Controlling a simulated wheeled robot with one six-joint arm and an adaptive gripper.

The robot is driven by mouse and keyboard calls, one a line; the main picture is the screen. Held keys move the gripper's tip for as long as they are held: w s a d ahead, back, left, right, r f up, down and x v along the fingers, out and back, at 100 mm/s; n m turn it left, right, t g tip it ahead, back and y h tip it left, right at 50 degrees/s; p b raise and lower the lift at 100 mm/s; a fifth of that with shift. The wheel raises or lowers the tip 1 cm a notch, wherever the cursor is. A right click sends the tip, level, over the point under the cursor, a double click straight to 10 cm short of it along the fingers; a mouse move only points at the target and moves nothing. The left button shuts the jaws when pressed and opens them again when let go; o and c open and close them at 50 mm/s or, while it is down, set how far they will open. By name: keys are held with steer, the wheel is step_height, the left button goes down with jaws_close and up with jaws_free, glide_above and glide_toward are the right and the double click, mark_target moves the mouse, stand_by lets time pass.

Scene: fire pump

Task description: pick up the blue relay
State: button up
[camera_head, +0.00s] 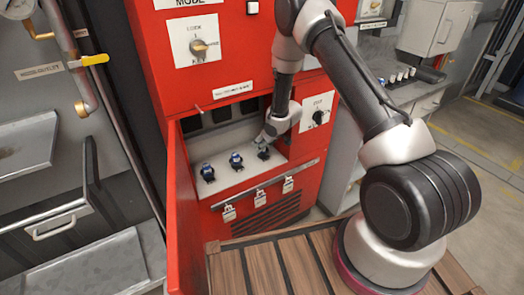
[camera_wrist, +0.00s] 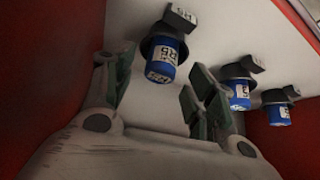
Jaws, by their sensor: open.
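Several blue relays sit in dark sockets on a pale shelf inside the open red cabinet. In the wrist view the nearest blue relay (camera_wrist: 160,66), with a white label, appears just beyond and between my fingers. Two more blue relays, a middle one (camera_wrist: 238,95) and a far one (camera_wrist: 279,114), stand to its right. In the head view there is a left relay (camera_head: 207,173), a middle relay (camera_head: 236,161) and a right relay (camera_head: 263,152). My gripper (camera_head: 265,138) is open beside the right relay, partly hiding it. It also shows in the wrist view (camera_wrist: 161,75), holding nothing.
The open red door (camera_head: 186,215) stands left of the shelf. The cabinet's upper panel (camera_head: 225,80) overhangs the recess. A silver rail with latches (camera_head: 259,194) runs along the front below the shelf. A wooden slatted surface (camera_head: 262,268) lies in front.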

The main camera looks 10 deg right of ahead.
steer(key=shift+w+a+f, duration=0.1)
steer(key=shift+w+f, duration=0.05)
steer(key=shift+f, duration=0.15)
steer(key=c, duration=1.1)
steer(key=shift+r, duration=0.2)
